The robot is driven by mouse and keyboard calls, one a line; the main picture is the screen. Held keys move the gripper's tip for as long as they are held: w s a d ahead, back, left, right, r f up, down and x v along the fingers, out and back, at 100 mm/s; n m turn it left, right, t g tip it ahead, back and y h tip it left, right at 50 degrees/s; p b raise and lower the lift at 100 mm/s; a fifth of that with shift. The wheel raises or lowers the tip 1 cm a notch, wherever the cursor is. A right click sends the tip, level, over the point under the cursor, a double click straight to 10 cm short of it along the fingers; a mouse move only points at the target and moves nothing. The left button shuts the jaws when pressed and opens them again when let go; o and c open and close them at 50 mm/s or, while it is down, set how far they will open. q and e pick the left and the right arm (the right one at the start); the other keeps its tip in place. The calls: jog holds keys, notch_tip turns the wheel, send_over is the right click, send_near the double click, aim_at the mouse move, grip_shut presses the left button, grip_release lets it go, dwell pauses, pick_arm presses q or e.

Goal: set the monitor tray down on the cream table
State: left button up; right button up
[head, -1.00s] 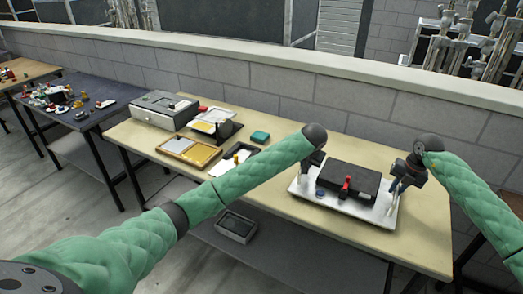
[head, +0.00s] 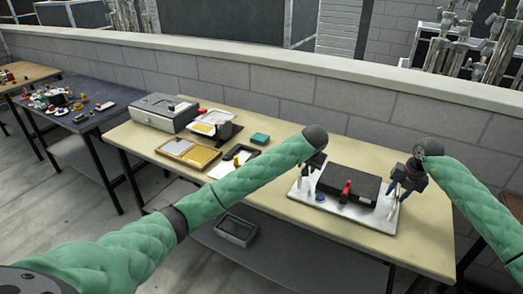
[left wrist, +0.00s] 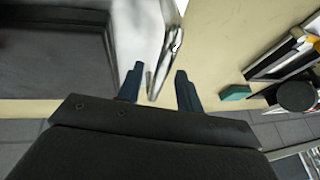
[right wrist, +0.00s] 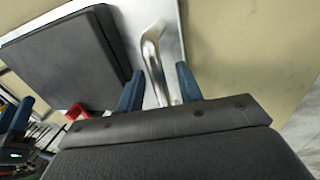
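The white monitor tray (head: 375,216) appears to lie flat on the cream table (head: 420,245), carrying a dark monitor (head: 345,181). My left gripper (head: 311,170) is at the tray's left end. In the left wrist view its blue fingers (left wrist: 160,70) stand apart on either side of a silver handle (left wrist: 166,50), with gaps beside it. My right gripper (head: 400,190) is at the right end. In the right wrist view its fingers (right wrist: 158,70) also stand apart around a silver handle (right wrist: 152,55). My left arm hides part of the table.
A red clamp-like part (head: 346,189) and a blue round piece (head: 320,197) are on the tray.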

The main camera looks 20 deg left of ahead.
jog(key=shift+d+r, duration=0.1)
jog(key=shift+r, duration=0.4)
pick_arm(q)
jog(key=v, duration=1)
jog(key=shift+r, duration=0.15)
pick_arm(e)
notch_tip(320, 180, up, 11)
jog(key=d, duration=0.2)
pick_arm(q)
jog(key=shift+s, duration=0.1)
pick_arm(e)
jog(key=shift+s+f, duration=0.1)
jog(key=shift+f, duration=0.05)
